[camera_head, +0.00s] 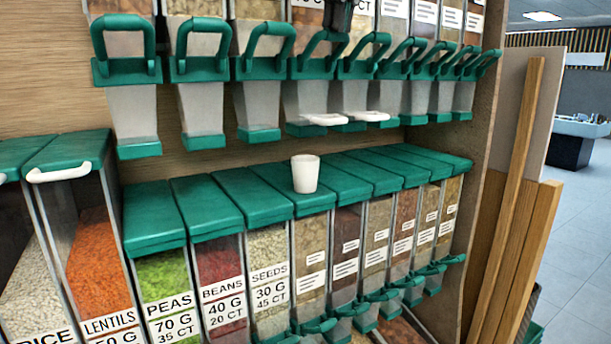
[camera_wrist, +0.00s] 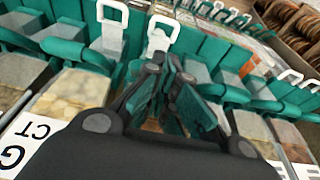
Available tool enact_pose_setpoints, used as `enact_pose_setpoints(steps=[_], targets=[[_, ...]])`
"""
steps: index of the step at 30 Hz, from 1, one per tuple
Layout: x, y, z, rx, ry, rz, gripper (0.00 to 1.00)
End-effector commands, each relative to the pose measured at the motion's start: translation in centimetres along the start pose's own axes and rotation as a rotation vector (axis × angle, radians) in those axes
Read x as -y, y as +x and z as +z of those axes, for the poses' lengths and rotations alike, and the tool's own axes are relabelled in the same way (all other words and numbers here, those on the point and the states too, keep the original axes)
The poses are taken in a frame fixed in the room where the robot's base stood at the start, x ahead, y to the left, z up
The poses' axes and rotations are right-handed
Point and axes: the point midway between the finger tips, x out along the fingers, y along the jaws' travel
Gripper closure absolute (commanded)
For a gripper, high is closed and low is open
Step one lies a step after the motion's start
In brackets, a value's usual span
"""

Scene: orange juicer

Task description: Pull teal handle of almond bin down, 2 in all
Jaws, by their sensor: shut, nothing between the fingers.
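A row of upper bins with teal loop handles hangs on the shelf. I cannot read which bin is the almond one. A teal handle (camera_head: 322,50) in the middle of the row leans forward, with my dark gripper (camera_head: 340,15) just above it. The wrist view shows my gripper (camera_wrist: 168,82), shut and empty, with its fingers among teal bin parts. A teal piece (camera_wrist: 195,108) lies close beside the fingers; I cannot tell whether they touch. Two white spout flaps, one (camera_head: 322,119) and another (camera_head: 371,116), sit under the middle bins.
A white cup (camera_head: 305,174) stands on the teal lids of the lower bins, below the middle spouts. Neighbouring handles (camera_head: 265,48) stand close on both sides. The wooden side panel (camera_head: 490,140) bounds the shelf at right; open floor (camera_head: 575,260) lies beyond.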

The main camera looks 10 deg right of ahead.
Motion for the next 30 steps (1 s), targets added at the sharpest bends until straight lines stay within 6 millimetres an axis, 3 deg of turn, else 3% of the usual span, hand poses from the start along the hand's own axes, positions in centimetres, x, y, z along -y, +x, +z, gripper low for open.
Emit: enact_pose_setpoints(steps=[1, 30], targets=[[0.0, 1.1, 0.1, 0.012, -0.001, 0.001, 1.00], [-0.1, 4.7, 1.8, 0.016, -0.001, 0.001, 1.00]])
